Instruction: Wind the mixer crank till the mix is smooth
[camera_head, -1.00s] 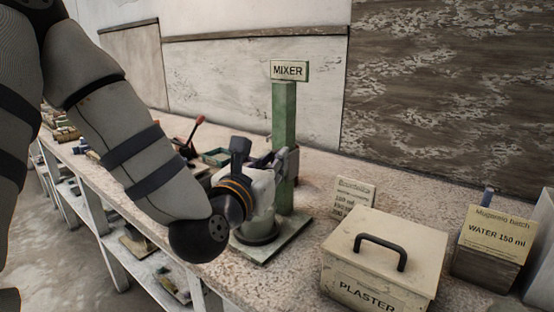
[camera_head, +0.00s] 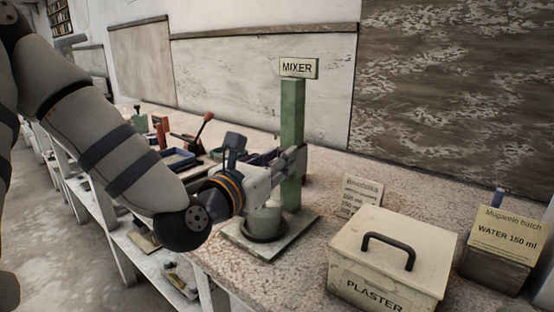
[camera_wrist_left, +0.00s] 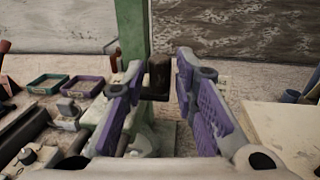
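The mixer (camera_head: 291,120) is a green post on a flat green base, with a sign reading MIXER on top. A pale green cup (camera_head: 264,220) stands on its base; I cannot see the mix inside. My left gripper (camera_head: 288,165) is beside the post, above the cup. In the left wrist view its purple-padded fingers (camera_wrist_left: 158,72) are spread apart. My right gripper is not in view.
A cream PLASTER box (camera_head: 390,262) with a black handle stands at the right front.

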